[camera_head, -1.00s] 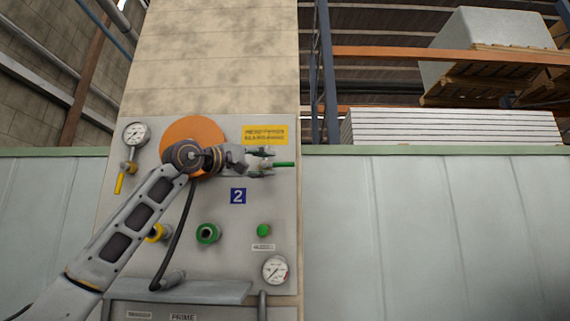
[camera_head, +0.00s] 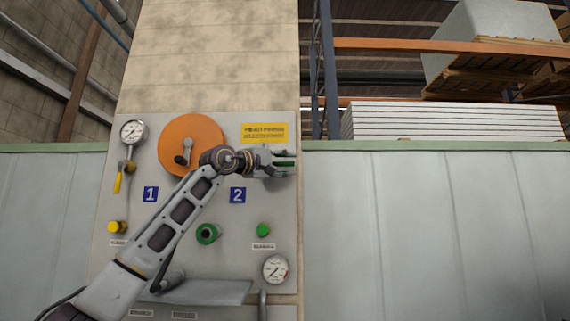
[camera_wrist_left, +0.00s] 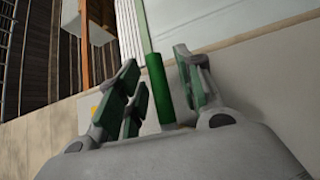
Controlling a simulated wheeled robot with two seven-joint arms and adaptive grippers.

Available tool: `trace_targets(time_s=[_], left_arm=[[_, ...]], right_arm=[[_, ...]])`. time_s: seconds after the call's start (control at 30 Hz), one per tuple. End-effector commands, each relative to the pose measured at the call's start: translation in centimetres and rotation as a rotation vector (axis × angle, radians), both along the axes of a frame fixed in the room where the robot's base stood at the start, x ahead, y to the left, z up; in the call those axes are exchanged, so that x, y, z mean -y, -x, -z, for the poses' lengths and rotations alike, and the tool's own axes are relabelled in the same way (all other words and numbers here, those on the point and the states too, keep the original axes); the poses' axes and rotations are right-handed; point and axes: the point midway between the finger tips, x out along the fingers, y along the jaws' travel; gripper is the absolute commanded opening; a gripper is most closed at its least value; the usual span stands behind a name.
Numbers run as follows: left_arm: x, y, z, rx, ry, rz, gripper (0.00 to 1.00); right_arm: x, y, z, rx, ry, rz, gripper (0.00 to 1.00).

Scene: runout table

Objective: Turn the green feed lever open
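The green feed lever (camera_wrist_left: 160,90) stands between the fingers of my left gripper (camera_wrist_left: 160,92) in the left wrist view. The fingers are open around it, with a visible gap on the right side. The finger pads are green too. In the head view my left gripper (camera_head: 285,163) is at the right edge of the grey panel (camera_head: 215,270), above and right of the blue "2" sign (camera_head: 238,195). There the lever is mostly hidden by the fingers and seems to lie level. My right gripper is not in view.
The panel also bears an orange disc (camera_head: 176,133) with a dark handle, a yellow lever (camera_head: 117,183) hanging down, gauges (camera_head: 134,132) (camera_head: 275,269), a green ring fitting (camera_head: 207,234), a green knob (camera_head: 263,230) and a yellow knob (camera_head: 117,227). A pale wall (camera_head: 430,230) stretches right.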

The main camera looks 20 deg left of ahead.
Motion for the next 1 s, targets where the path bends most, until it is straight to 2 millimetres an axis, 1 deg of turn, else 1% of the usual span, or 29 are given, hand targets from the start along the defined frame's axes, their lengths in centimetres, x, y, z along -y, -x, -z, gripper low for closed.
trace_targets(time_s=[0.17,0.2,0.4,0.47,0.5,1.0], left_arm=[[0.0,0.0,0.0,0.000,0.000,0.000,0.36],[0.0,0.0,0.0,0.000,0.000,0.000,0.35],[0.0,0.0,0.1,0.000,0.000,0.000,0.09],[0.0,0.0,0.1,0.000,0.000,0.000,0.02],[0.0,0.0,0.1,0.000,0.000,0.000,0.00],[0.0,0.3,0.1,-0.006,-0.016,0.000,0.00]], right_arm=[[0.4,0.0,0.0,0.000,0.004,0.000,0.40],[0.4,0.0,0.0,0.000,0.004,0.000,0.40],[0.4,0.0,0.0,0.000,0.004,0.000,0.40],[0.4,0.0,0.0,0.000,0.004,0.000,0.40],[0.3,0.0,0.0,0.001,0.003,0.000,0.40],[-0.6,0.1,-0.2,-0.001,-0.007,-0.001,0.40]])
